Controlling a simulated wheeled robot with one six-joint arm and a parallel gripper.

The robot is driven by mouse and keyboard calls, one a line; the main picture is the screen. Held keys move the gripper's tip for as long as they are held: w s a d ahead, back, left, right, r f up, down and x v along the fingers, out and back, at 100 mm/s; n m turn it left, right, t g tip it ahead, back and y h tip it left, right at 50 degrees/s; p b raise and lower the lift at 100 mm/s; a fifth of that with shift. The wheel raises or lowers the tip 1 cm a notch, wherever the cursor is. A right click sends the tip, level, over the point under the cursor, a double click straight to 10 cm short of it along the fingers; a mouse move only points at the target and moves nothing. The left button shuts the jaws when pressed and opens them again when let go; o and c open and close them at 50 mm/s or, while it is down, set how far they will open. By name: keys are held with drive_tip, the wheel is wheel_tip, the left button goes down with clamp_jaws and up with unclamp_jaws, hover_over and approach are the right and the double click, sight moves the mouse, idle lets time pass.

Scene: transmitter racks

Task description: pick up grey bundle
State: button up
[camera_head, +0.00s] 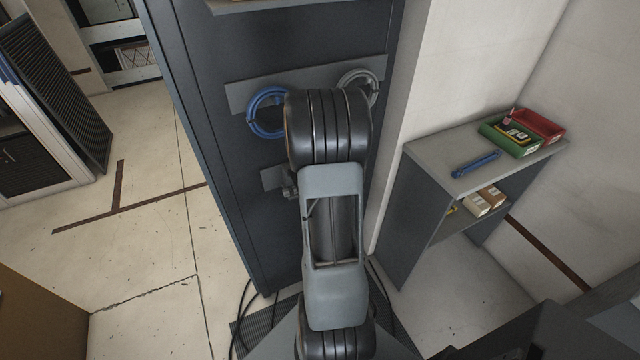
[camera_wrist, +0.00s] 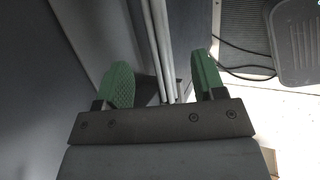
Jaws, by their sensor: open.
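The grey bundle (camera_head: 365,86) is a coil of cable hanging at the right end of a grey strip on the dark cabinet door. My arm hides its lower left part in the head view. In the wrist view, pale grey strands (camera_wrist: 161,40), which look like part of this bundle, run down between the two green fingertips of my gripper (camera_wrist: 163,80). The fingers are open, one on each side of the strands, with gaps visible. Whether the strands lie fully between the pads in depth is hard to tell. My gripper is hidden behind my arm in the head view.
A blue coil (camera_head: 264,112) hangs left of my arm on the same strip (camera_head: 300,84). A shelf unit (camera_head: 440,150) at right holds a blue tool (camera_head: 476,164), a green tray (camera_head: 510,138) and a red tray (camera_head: 540,126). Black cables lie on the floor by the cabinet.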

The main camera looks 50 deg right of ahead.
drive_tip(key=shift+b+x, duration=0.65)
drive_tip(key=shift+x, duration=2.1)
drive_tip(key=shift+c, duration=0.2)
drive_tip(key=shift+r, duration=0.1)
clamp_jaws()
